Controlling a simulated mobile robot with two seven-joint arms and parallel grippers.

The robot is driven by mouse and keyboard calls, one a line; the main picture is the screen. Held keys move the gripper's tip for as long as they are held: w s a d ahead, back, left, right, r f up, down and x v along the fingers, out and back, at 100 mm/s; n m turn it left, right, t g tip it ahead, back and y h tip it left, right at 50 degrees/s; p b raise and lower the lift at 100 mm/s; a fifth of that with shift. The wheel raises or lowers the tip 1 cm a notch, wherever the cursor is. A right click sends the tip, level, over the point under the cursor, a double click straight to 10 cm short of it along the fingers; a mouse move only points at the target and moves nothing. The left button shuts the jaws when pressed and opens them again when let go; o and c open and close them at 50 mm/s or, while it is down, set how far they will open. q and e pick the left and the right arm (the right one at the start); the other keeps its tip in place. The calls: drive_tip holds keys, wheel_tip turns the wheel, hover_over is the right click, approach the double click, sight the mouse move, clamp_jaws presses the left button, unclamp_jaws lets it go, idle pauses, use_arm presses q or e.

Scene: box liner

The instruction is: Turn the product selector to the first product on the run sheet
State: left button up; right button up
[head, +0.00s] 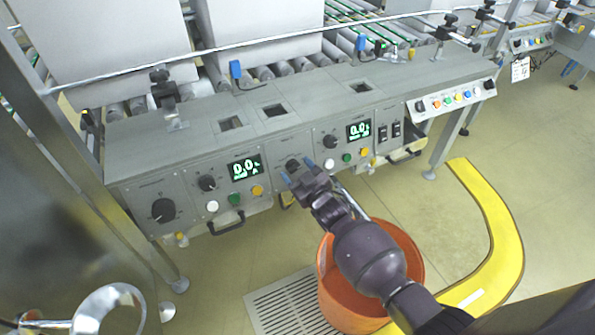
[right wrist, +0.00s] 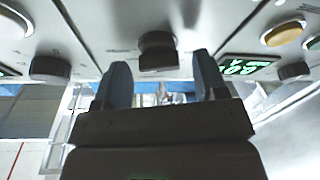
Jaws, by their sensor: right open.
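The control panel (head: 150,190) on the conveyor front carries several black knobs. A middle knob (head: 292,163) sits just beyond my right gripper (head: 298,171); I cannot read its label. In the right wrist view this black knob (right wrist: 158,50) is ahead, between the lines of the two blue fingertips. My right gripper (right wrist: 162,82) is open and empty, with a visible gap to the knob's sides; whether the tips reach its depth is unclear. A white sheet (head: 520,69) hangs at the far right, its print too small to read. My left gripper is not seen.
Coloured buttons (head: 257,190) and handles (head: 227,227) line the panel front. An orange bin (head: 407,250) stands under my right arm. Large white boxes (head: 125,45) stand behind.

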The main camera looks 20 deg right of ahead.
drive_tip(key=c, duration=0.9)
